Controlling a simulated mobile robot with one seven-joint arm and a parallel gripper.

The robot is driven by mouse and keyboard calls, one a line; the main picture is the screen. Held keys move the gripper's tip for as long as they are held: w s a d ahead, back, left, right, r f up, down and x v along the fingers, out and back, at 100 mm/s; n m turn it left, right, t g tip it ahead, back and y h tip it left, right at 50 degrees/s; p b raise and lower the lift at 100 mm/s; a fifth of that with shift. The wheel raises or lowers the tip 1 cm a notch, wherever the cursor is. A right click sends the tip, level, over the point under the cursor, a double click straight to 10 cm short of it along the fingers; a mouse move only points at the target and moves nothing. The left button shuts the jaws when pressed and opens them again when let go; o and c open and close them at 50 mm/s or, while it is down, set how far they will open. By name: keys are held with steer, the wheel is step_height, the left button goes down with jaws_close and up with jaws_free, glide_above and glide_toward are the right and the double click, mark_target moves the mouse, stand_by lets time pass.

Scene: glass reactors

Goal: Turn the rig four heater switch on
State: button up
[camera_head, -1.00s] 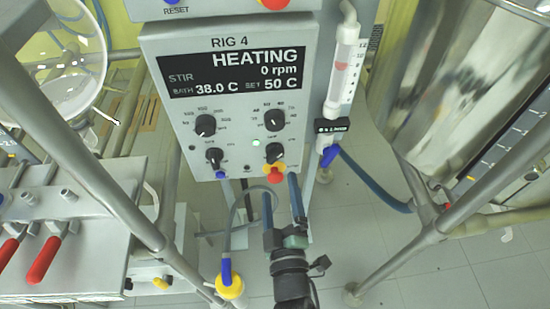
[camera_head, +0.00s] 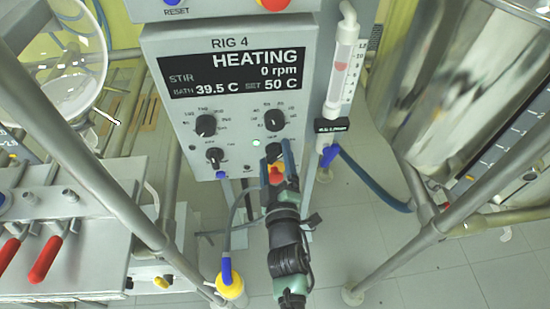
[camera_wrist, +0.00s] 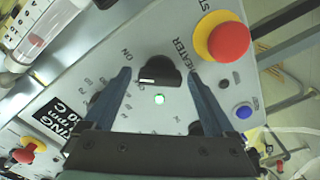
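The rig 4 control box (camera_head: 228,135) has a display (camera_head: 235,73) reading HEATING, 0 rpm, bath 39.5 C, set 50 C. Its heater switch (camera_wrist: 160,72) is a black knob labelled HEATER, with an ON mark beside it. In the head view my gripper largely hides this lower right knob. A small green lamp (camera_wrist: 160,99) beside the knob is lit; it also shows in the head view (camera_head: 256,142). My gripper (camera_head: 277,157) is at the panel; in the wrist view its fingers (camera_wrist: 160,76) stand open either side of the knob, with gaps showing.
A red stop button on a yellow collar (camera_wrist: 228,41) sits close to the heater knob. Other black knobs (camera_head: 206,125) are on the panel. A flowmeter tube (camera_head: 342,68) stands to the right. Metal frame poles (camera_head: 105,190) flank the box.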

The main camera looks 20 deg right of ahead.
steer(key=c, duration=1.2)
steer(key=shift+r+m+p, duration=0.2)
steer(key=shift+m+p, duration=0.35)
steer(key=shift+m, duration=0.65)
steer(key=shift+f+m+p, duration=0.2)
steer(key=shift+m+p, duration=0.15)
steer(key=shift+m, duration=0.85)
steer(key=o, duration=1.4)
steer(key=shift+s, duration=0.1)
steer(key=v, duration=1.2)
steer(key=shift+s+a+r, duration=0.1)
steer(key=shift+s+a, duration=0.05)
steer(key=shift+s, duration=0.25)
